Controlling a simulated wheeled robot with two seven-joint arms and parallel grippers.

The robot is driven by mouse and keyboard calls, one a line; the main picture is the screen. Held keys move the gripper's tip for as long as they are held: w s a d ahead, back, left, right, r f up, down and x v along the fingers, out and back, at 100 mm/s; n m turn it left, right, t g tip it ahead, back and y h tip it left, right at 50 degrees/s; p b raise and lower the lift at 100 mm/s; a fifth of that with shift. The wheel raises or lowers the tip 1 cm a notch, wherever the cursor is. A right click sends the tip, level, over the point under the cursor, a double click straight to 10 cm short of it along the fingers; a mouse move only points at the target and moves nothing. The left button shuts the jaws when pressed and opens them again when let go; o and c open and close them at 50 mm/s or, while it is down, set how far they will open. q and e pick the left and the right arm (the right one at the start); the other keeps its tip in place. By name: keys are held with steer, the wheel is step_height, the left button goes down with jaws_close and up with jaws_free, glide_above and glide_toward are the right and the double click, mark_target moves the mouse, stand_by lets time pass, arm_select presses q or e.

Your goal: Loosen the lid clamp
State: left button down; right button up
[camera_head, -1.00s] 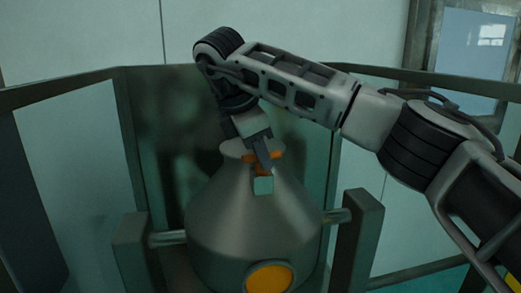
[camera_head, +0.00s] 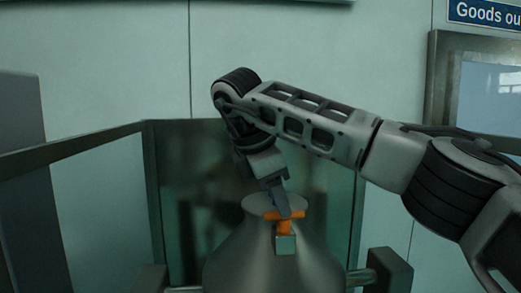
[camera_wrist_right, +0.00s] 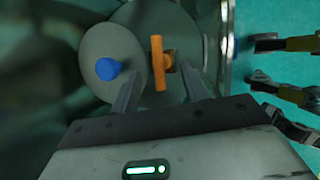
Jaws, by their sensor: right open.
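The lid clamp has an orange T-shaped handle (camera_head: 286,216) above a pale green block (camera_head: 286,244), at the neck of a grey metal cone-shaped vessel (camera_head: 245,265). My right gripper (camera_head: 280,205) points down at the handle. In the right wrist view, the orange handle (camera_wrist_right: 158,63) lies between the two open fingertips (camera_wrist_right: 158,88), with a gap showing on each side. Left of it is a grey disc (camera_wrist_right: 93,45) with a blue knob (camera_wrist_right: 109,69). The knob does not show in the head view. My left gripper is not in view.
Dark posts (camera_head: 388,270) stand beside the vessel. A frame with glass-like panels (camera_head: 75,152) surrounds it at the back and sides. A sign (camera_head: 485,12) and a window are on the wall at the right.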

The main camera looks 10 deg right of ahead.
arm_select(q)
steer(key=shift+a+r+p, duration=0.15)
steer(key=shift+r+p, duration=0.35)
steer(key=shift+p, duration=0.7)
arm_select(e)
steer(key=v, duration=1.2)
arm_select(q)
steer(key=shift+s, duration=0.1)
arm_select(e)
steer(key=shift+s, duration=0.15)
